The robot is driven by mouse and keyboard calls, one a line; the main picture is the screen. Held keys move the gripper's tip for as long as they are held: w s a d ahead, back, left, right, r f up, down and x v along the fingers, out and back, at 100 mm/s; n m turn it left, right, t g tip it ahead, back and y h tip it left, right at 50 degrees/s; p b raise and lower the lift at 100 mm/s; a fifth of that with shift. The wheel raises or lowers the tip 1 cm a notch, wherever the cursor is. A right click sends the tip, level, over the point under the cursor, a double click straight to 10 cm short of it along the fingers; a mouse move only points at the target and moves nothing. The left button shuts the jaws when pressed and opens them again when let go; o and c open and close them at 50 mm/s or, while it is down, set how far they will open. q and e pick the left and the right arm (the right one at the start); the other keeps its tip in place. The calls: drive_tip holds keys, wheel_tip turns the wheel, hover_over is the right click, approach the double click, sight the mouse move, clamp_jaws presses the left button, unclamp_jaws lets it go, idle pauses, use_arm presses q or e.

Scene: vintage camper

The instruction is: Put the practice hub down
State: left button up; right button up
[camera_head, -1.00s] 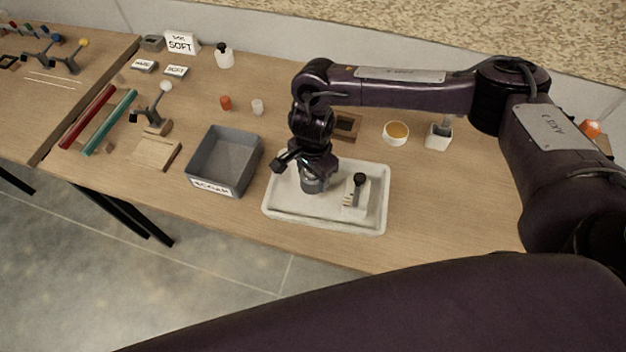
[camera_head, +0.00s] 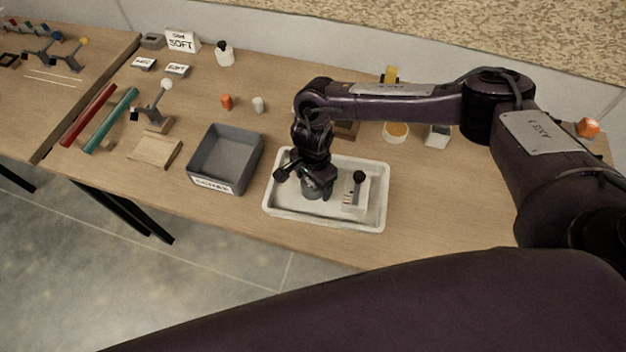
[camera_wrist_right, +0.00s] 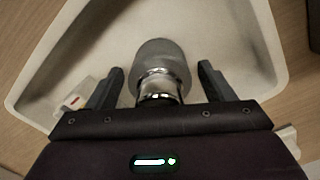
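The practice hub, apparently the grey rounded cylinder with a shiny metal neck (camera_wrist_right: 162,60), is in the white tray (camera_head: 375,222). In the head view only its grey lower part (camera_head: 316,193) shows under my right gripper (camera_head: 317,184). In the right wrist view my right gripper (camera_wrist_right: 160,80) has its two fingers spread, one on each side of the hub. A clear gap shows between each finger and the hub. The hub appears to stand on the tray floor, though its contact is hidden. My left gripper is not in view.
A pale block with a black knob (camera_head: 358,183) stands in the tray, right of the hub. A grey bin (camera_head: 217,187) is left of the tray. A yellow-filled bowl (camera_head: 396,133) is behind. The table's front right (camera_head: 430,215) is clear.

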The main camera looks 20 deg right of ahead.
drive_tip(key=shift+r, duration=0.5)
wheel_tip(320, 180, up, 10)
drive_tip(key=shift+r+b, duration=0.1)
drive_tip(key=shift+b, duration=0.75)
drive_tip(key=shift+r, duration=0.55)
